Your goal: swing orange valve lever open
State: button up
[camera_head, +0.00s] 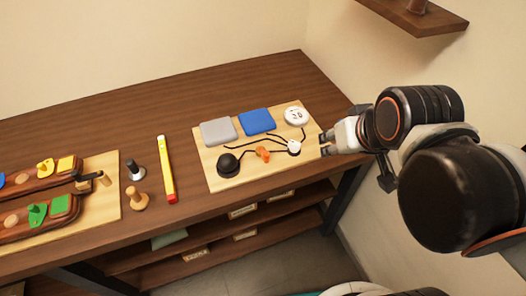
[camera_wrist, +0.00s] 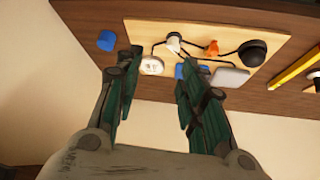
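The orange valve lever (camera_head: 263,154) is small and sits on the light wooden board (camera_head: 215,180), between a black dome and a white fitting. It also shows in the wrist view (camera_wrist: 211,48), near the top, beyond my fingers. My gripper (camera_head: 326,144) is at the board's right edge in the head view, apart from the lever and to its right. In the wrist view my gripper (camera_wrist: 155,75) has its two green-grey fingers spread with nothing between them. Whether the lever is turned open or closed I cannot tell.
The board also bears a black dome (camera_head: 228,165), a white fitting (camera_head: 294,147), a white round gauge (camera_head: 296,116), a blue pad (camera_head: 256,122), a grey pad (camera_head: 218,131) and black lines. A yellow-red bar (camera_head: 166,170) lies left of it. A shelf (camera_head: 418,14) hangs at upper right.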

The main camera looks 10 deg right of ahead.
jog(key=w+a+r+n+g+p, duration=0.2)
jog(key=w+a+r+n+p, duration=0.25)
jog(key=w, duration=0.25)
jog(key=n+g+p, duration=0.5)
jog(key=n+p, duration=0.1)
jog(key=n, duration=0.1)
send_over(266, 153)
notch_tip(266, 153, down, 8)
notch_tip(266, 153, down, 13)
jog(key=b, duration=0.9)
jog(key=shift+r, duration=0.2)
grip_shut()
